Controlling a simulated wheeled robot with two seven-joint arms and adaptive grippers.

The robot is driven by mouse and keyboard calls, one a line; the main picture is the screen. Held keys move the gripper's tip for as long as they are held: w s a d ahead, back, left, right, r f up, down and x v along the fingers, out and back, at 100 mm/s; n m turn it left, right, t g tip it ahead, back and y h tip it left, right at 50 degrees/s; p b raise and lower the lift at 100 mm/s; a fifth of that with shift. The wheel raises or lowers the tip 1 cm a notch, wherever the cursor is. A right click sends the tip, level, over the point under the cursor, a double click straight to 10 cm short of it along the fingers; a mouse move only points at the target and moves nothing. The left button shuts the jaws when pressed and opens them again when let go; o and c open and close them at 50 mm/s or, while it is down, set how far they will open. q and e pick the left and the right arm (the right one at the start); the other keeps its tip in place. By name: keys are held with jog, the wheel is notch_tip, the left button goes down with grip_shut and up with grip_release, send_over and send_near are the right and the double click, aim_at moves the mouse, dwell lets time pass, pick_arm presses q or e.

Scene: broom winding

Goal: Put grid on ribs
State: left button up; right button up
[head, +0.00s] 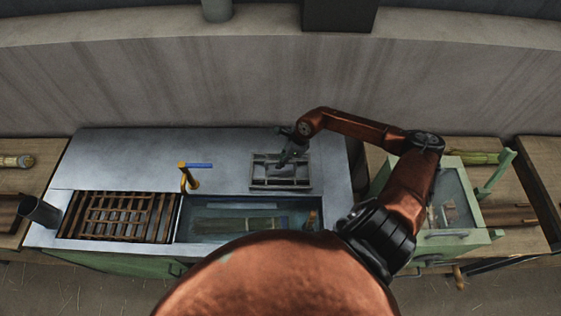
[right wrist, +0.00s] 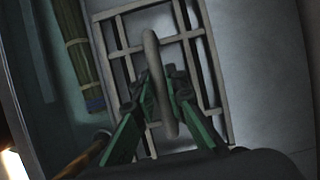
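The grey grid (head: 265,184) lies on the metal counter behind the water basin. It also fills the middle of the right wrist view (right wrist: 222,95), with a raised handle bar (right wrist: 150,45) along its centre. My right gripper (head: 291,155) is over the grid. In the right wrist view its fingers (right wrist: 160,84) are close together on both sides of the bar and look shut on it. Brown slats (head: 120,217), which look like the ribs, form a lattice over the left part of the station. My left gripper is not in view.
The water basin (head: 205,211) holds a bundle of straw (head: 236,224) and lies between the lattice and my right arm. A yellow tap (head: 184,175) with a blue lever stands behind it. A green-framed stand (head: 491,178) is at the right. The back-left counter is clear.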

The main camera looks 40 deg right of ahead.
jog(key=o, duration=0.5)
jog(key=shift+o, duration=0.2)
jog(key=shift+s, duration=0.1)
jog(key=v, duration=1.1)
jog(key=shift+r, duration=0.3)
notch_tip(320, 180, up, 8)
jog(key=p, duration=0.4)
jog(key=shift+f, duration=0.25)
jog(key=shift+d, duration=0.1)
